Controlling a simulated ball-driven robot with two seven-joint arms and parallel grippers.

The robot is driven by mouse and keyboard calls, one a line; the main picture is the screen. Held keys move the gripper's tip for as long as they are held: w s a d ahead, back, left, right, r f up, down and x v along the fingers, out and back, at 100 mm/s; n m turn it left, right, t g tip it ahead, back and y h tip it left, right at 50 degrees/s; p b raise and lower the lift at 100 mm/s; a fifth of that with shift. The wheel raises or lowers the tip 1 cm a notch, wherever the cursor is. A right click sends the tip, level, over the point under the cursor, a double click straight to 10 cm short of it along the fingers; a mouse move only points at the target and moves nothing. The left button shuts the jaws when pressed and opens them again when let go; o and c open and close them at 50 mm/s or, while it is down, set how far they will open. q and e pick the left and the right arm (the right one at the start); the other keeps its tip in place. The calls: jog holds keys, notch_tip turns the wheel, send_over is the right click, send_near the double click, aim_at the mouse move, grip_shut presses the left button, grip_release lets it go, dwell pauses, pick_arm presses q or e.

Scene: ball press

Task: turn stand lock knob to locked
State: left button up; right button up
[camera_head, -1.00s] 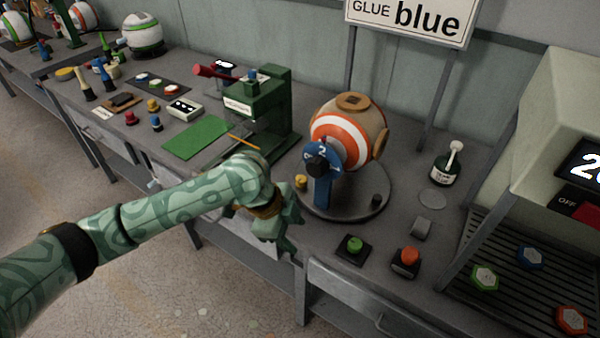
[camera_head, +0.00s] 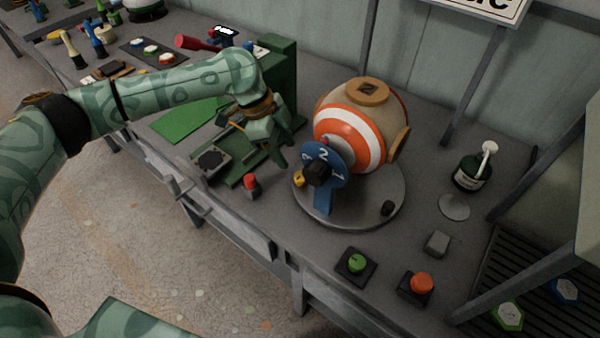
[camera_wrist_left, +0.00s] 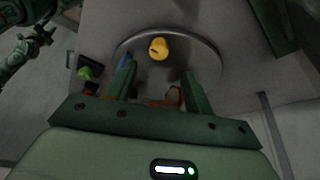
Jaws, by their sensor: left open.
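The ball stand (camera_head: 353,213) is a round grey plate carrying a ball with orange and white rings (camera_head: 345,135). A small yellow knob (camera_head: 299,179) sits at the plate's left edge. It also shows in the left wrist view (camera_wrist_left: 158,48) with a dark mark on its face, beyond my fingertips. A green patterned arm (camera_wrist_left: 25,45), seemingly my right, shows small in the wrist view.
A green press (camera_head: 279,65) stands behind my left gripper, with a red-topped button (camera_head: 251,184) in front.

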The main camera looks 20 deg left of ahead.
aim_at(299, 175)
pick_arm(q)
jog(key=b+x, duration=0.2)
jog(key=x, duration=0.5)
jog(key=shift+d+f, duration=0.1)
jog(key=shift+f, duration=0.1)
jog(key=shift+d+f, duration=0.2)
jog(key=shift+f, duration=0.25)
pick_arm(e)
jog(key=f, duration=0.3)
jog(key=shift+w+d, duration=0.1)
jog(key=shift+w, duration=0.2)
jog(key=shift+s, duration=0.1)
pick_arm(q)
jog(key=c, duration=1)
